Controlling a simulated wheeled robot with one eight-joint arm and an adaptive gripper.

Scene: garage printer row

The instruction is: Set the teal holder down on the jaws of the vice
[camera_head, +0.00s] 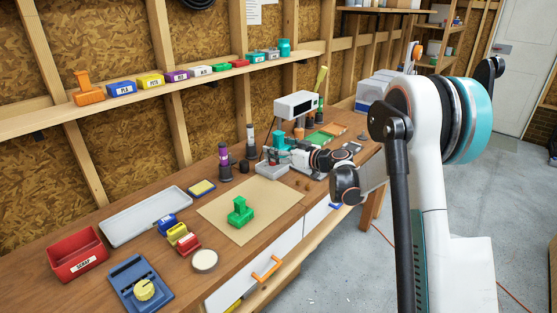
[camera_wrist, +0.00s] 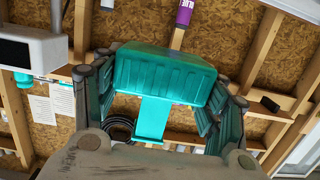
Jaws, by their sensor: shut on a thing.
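My gripper (camera_head: 279,154) is over the back right of the workbench, shut on the teal holder (camera_head: 279,140). In the wrist view the holder (camera_wrist: 165,78) sits between the two fingers of my gripper (camera_wrist: 160,95), as a wide ribbed block with a flat tab. A blue block with dark parallel bars and a yellow knob (camera_head: 126,284), at the bench's front left, looks like the vice. The holder is far from it. A light grey open box (camera_head: 270,170) is just below my gripper; whether they touch is unclear.
A green printed part (camera_head: 240,218) stands on a tan mat (camera_head: 215,216). A red scrap bin (camera_head: 77,262), a grey tray (camera_head: 150,215) and small coloured blocks (camera_head: 178,234) are near the blue block. Dark spools (camera_head: 225,168) stand left of my gripper. A white machine (camera_head: 296,104) is behind it.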

